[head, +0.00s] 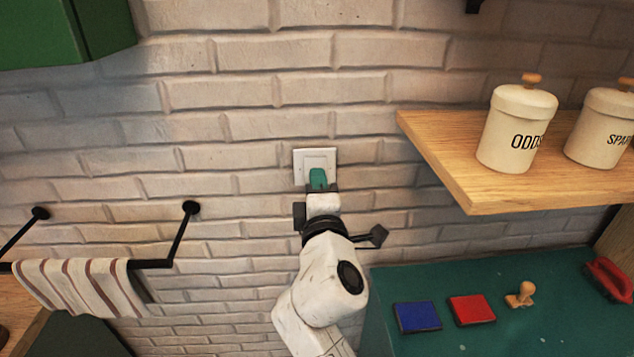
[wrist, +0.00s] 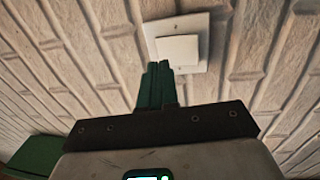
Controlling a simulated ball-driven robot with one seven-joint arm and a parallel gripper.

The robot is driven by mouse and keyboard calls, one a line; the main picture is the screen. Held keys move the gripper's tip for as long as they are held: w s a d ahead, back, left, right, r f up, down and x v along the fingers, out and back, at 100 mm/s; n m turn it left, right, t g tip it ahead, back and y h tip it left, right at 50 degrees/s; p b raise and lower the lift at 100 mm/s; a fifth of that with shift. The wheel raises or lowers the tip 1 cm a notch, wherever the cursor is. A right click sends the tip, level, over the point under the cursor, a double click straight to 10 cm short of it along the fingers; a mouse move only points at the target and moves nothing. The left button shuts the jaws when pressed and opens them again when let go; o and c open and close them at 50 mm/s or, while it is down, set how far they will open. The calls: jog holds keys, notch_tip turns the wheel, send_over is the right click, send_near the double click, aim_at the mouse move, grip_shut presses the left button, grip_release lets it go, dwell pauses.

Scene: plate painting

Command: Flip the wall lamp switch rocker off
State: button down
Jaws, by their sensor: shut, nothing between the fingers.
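The wall switch (head: 301,158) is a white square plate with a white rocker on the brick wall, at the middle of the head view. In the wrist view the switch plate (wrist: 200,28) and its rocker (wrist: 178,49) show at the top. My gripper (head: 318,172) has green fingers and covers the lower part of the switch in the head view. In the wrist view my gripper (wrist: 158,68) is shut and empty, with its tips beside the rocker's lower left edge. I cannot tell whether the tips touch the rocker or which way it is tipped.
A wooden shelf (head: 450,173) with lidded canisters (head: 516,130) juts out at the right. Below it is a green tabletop (head: 420,283) with ink pads and a stamp. A towel rail (head: 152,264) with a striped towel (head: 80,285) is at the left. The wall around the switch is clear.

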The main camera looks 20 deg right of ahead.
jog(key=r+b+v, duration=0.1)
jog(key=r+v, duration=0.1)
jog(key=v, duration=0.8)
jog(key=shift+s+r+b, duration=0.2)
jog(key=shift+r+b, duration=0.05)
jog(key=shift+b, duration=0.15)
